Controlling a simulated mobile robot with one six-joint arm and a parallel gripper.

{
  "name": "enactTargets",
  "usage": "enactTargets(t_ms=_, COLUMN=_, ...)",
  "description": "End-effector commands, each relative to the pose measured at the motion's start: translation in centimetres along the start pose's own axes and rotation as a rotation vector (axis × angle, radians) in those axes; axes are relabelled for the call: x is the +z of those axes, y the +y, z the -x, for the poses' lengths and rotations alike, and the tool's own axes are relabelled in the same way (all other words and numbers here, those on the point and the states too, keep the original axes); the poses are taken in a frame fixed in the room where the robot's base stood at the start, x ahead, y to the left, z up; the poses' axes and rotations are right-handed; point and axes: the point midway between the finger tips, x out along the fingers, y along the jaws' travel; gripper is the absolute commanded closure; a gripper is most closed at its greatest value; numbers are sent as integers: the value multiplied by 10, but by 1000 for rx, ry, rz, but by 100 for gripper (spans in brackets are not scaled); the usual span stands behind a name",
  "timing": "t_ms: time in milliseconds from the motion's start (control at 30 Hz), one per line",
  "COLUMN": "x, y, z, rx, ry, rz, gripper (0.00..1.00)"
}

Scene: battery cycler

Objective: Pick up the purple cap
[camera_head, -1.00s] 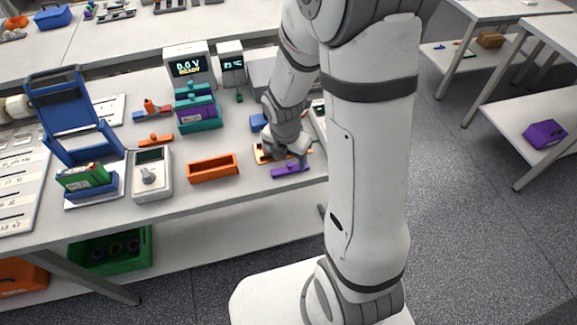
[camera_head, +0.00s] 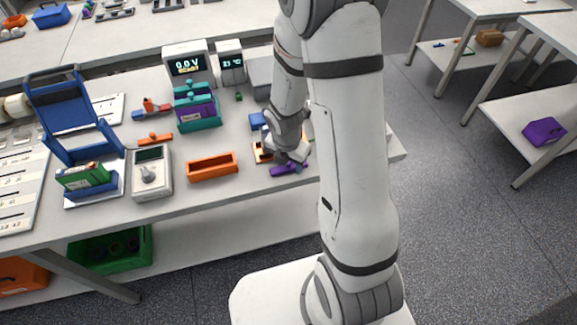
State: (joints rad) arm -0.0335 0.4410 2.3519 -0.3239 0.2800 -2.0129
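The purple cap (camera_head: 289,170) is a flat purple bar with a raised part, lying near the front edge of the bench, right of the orange tray. My gripper (camera_head: 292,159) points down just above and behind it, very close to it. The gripper and wrist hide part of the cap's top. The fingers are too small and overlapped to show whether they are open or touching the cap.
An orange tray (camera_head: 212,167) and a grey-white meter (camera_head: 151,173) stand to the left. A teal holder with a purple block (camera_head: 199,110) and two display boxes (camera_head: 188,66) stand behind. Bare bench lies at the right end.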

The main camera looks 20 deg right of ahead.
Motion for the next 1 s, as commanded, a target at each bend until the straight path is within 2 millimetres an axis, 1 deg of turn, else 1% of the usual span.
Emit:
enactTargets(t_ms=33, x=0, y=0, z=0, rx=0, ry=0, rz=0, gripper=58)
enactTargets(t_ms=67, x=0, y=0, z=0, rx=0, ry=0, rz=0, gripper=60)
enactTargets(t_ms=533, x=0, y=0, z=0, rx=0, ry=0, rz=1, gripper=99)
enactTargets(t_ms=567, x=0, y=0, z=0, rx=0, ry=0, rz=1, gripper=100)
enactTargets(t_ms=833, x=0, y=1, z=2, rx=1, ry=-1, rz=2, gripper=100)
enactTargets(t_ms=933, x=2, y=1, z=11, rx=3, ry=-4, rz=1, gripper=100)
enactTargets(t_ms=1000, x=3, y=2, z=22, rx=4, ry=-4, rz=1, gripper=100)
